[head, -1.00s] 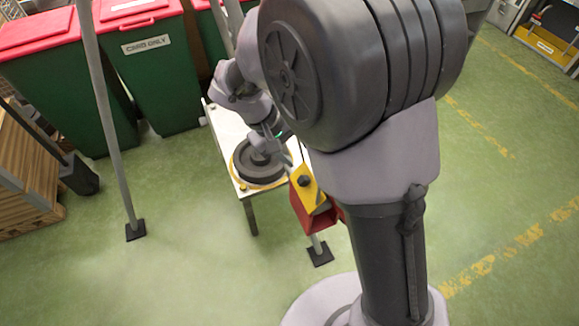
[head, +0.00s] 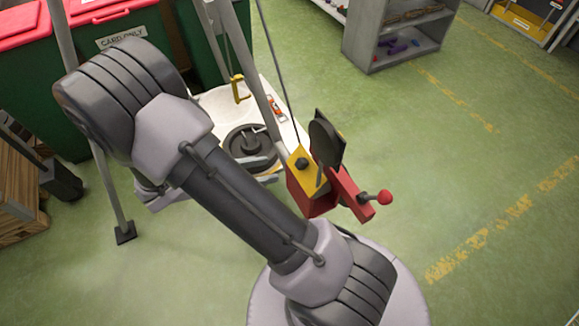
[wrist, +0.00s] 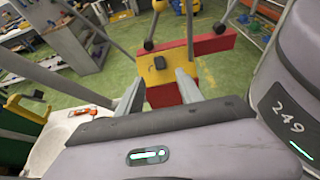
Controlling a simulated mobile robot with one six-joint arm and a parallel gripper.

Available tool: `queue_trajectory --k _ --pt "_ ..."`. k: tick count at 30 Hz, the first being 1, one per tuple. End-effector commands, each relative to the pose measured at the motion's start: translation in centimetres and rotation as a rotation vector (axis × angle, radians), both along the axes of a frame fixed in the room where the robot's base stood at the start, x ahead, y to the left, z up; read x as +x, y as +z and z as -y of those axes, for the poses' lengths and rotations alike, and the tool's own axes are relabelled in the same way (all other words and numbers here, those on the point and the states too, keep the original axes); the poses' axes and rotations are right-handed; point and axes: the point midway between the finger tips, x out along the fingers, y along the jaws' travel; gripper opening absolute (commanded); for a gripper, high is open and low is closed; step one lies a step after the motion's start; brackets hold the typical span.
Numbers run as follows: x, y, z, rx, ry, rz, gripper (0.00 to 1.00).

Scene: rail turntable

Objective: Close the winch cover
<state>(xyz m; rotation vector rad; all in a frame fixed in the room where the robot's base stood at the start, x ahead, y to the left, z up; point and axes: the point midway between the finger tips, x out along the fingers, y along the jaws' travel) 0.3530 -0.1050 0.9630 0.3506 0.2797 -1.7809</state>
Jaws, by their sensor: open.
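The winch (head: 308,203) is a red box with a yellow face and a black knob, fixed on a grey leg of the frame. A dark plate with a round disc (head: 325,143), apparently the winch cover, stands raised beside the yellow face. A red arm with a red ball handle (head: 383,197) sticks out at the right. My gripper (wrist: 160,85) is open and empty in the wrist view, its fingers pointing at the yellow face (wrist: 165,68). In the head view my arm mostly hides it; its grey fingers (head: 265,170) show left of the winch. Contact cannot be told.
Grey frame legs (head: 88,120) stand around. Green bins are behind. The floor on the right is clear, with a grey shelf (head: 390,45) beyond.

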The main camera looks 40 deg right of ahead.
Motion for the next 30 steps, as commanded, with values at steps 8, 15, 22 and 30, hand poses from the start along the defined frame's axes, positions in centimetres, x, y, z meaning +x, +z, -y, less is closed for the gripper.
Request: queue_trajectory --k 8,15,22,30 --pt "-1.7 -3.3 6.9 0.002 -0.003 0.000 0.44" --pt "-2.2 -4.1 9.2 0.001 -0.001 0.003 0.44" --pt "-2.2 -4.0 9.4 0.002 0.000 0.004 0.44" --pt "-2.2 -4.0 9.3 0.002 0.000 0.004 0.00"
